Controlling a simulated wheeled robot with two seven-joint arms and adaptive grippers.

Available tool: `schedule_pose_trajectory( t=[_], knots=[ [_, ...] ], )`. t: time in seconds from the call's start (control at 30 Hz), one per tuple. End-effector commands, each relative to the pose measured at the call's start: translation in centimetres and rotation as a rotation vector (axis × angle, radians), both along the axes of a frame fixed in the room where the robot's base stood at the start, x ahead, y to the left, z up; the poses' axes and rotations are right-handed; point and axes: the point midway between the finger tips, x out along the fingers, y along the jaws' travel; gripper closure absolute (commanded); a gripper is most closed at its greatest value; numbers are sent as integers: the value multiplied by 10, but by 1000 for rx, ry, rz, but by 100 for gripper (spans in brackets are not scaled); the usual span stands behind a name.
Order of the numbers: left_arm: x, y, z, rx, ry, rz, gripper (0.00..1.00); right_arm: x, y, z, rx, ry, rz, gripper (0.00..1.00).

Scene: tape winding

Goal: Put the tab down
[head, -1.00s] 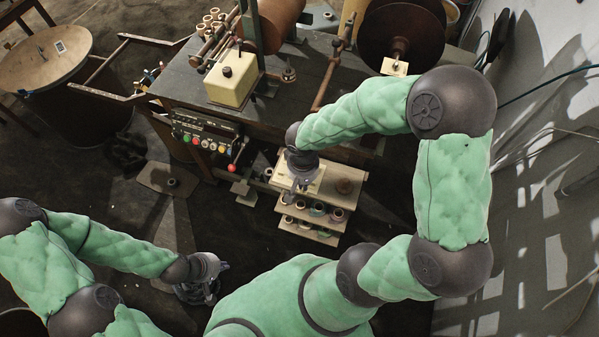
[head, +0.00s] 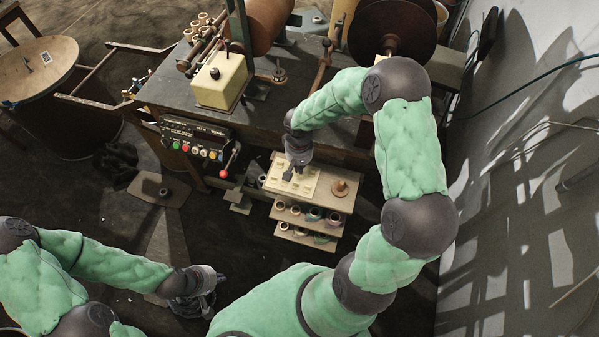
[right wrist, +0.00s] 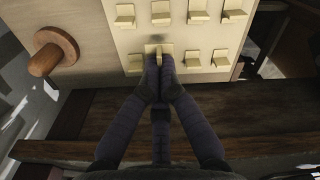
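A cream board (head: 309,189) lies on the top of a small wooden shelf unit and also shows in the right wrist view (right wrist: 177,40). Several small cream tabs stand on it in rows; one is at the upper right (right wrist: 235,15). My right gripper (right wrist: 160,66) is over the board's near edge, with its fingertips together at a tab (right wrist: 158,50). The tab is between the fingertips, at or just above the board; contact below is hidden. In the head view my right gripper (head: 293,172) points down at the board. My left gripper (head: 205,285) is low at the left, away from the board.
A wooden peg with a round base (right wrist: 52,54) stands left of the board in the wrist view. Lower shelves (head: 306,219) hold rolls. A dark bench (head: 270,110) with a yellow block (head: 221,83), a control panel (head: 195,143) and a red-knobbed lever (head: 224,174) stands beyond.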

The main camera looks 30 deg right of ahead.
Motion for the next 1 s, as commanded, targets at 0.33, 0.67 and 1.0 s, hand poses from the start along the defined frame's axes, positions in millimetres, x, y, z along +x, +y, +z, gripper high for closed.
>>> schedule_pose_trajectory(
  t=[0.33,0.67,1.0],
  knots=[
    [0,0,-12,0,0,0,100,10,-8,-27,0,2,-1,100],
    [0,0,-20,0,0,0,100,11,-7,-45,0,-1,-1,100],
    [0,0,-23,0,0,0,100,10,-7,-48,0,0,-1,71]
  ],
)
